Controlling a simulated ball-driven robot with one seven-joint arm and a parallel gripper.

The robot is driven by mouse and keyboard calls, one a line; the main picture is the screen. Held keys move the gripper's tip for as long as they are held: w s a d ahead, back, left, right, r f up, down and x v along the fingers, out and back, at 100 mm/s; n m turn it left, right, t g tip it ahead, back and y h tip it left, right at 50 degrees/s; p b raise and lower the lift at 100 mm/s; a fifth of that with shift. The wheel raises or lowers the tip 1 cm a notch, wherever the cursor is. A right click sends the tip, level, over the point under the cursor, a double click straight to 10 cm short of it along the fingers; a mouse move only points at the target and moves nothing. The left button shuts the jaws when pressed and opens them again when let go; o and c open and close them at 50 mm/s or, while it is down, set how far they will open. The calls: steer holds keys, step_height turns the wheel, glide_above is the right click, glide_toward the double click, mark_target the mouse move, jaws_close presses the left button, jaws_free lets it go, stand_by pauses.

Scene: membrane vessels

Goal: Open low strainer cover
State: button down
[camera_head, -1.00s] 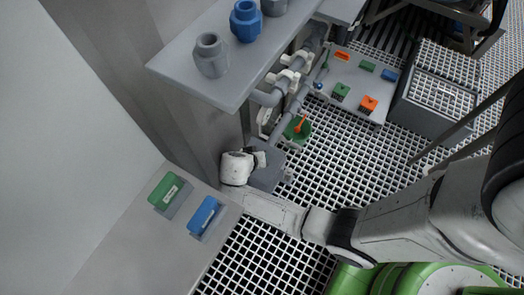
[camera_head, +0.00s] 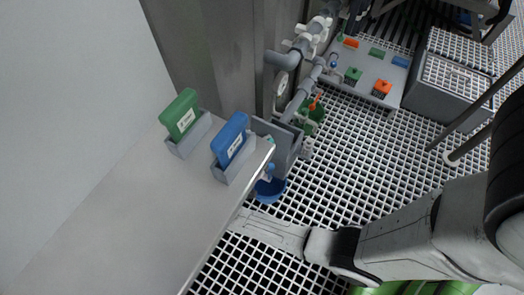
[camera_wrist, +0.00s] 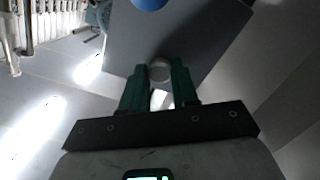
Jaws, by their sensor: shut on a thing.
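In the wrist view, my gripper (camera_wrist: 160,85) has its two dark green fingers closed around a pale round knob-like piece (camera_wrist: 160,70). The knob lies against a flat grey panel (camera_wrist: 205,35); I cannot tell for certain whether this is the low strainer cover. In the head view, my forearm reaches left and passes below the front edge of a grey shelf, which hides my gripper there. A grey box-like housing (camera_head: 284,140) stands just beyond the shelf edge, with a blue bowl (camera_head: 270,190) below it.
The shelf (camera_head: 120,225) carries a green block (camera_head: 180,113) and a blue block (camera_head: 230,139) in grey holders. Grey pipes (camera_head: 296,95) and a green bowl (camera_head: 311,118) stand behind. A low board (camera_head: 390,85) with coloured pieces is farther back. Open grating (camera_head: 360,160) lies to the right.

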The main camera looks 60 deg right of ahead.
steer(key=shift+a+f+h+b, duration=0.3)
steer(key=shift+a+h+b, duration=0.1)
steer(key=shift+b, duration=0.25)
steer(key=c, duration=0.8)
jaws_free()
steer(key=shift+c, duration=0.2)
steer(key=shift+r, duration=0.1)
steer(key=a, duration=1)
steer(key=shift+s+a+r+p, duration=0.2)
steer(key=shift+a+p, duration=0.2)
